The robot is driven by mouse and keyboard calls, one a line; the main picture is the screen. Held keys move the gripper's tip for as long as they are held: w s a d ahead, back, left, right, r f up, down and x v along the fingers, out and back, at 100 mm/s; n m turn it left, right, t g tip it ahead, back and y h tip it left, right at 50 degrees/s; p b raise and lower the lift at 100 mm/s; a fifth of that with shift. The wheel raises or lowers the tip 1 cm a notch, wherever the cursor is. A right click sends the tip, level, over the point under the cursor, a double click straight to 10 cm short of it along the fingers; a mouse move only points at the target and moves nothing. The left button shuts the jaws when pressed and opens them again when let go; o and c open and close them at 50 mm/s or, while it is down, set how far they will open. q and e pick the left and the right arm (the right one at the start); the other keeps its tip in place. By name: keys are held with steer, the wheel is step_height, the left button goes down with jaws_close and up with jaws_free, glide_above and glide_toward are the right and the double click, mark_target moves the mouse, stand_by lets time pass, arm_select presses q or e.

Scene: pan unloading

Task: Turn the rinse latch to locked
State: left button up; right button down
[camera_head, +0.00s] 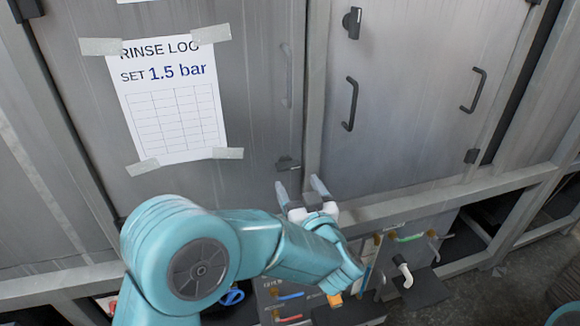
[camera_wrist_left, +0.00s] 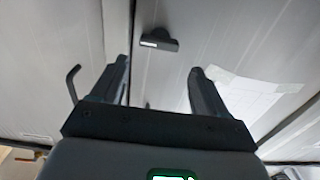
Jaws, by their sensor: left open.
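A small dark latch (camera_head: 287,162) sits low on the grey door with the RINSE LOG sheet, close to the seam with the door on the right. It also shows in the left wrist view (camera_wrist_left: 158,42), where its bar lies roughly across the seam side of the door. My left gripper (camera_head: 300,188) is open and empty, just below the latch in the head view. In the left wrist view its two fingers (camera_wrist_left: 160,67) stand apart, with the latch beyond their tips. I cannot read the latch's locked mark. My right gripper is not in view.
The taped RINSE LOG sheet (camera_head: 172,105) hangs on the left door. The right door has dark bar handles (camera_head: 351,104) and another dark latch (camera_head: 352,22) near its top. Below are a metal rail and panels with coloured handles (camera_head: 408,238) and a white pipe (camera_head: 404,272).

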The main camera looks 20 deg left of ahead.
mark_target(289, 167)
arm_select(q)
steer(key=x, duration=0.7)
steer(key=shift+w+a+p, duration=0.15)
steer(key=shift+w+p, duration=0.15)
steer(key=shift+w, duration=0.05)
steer(key=c, duration=0.8)
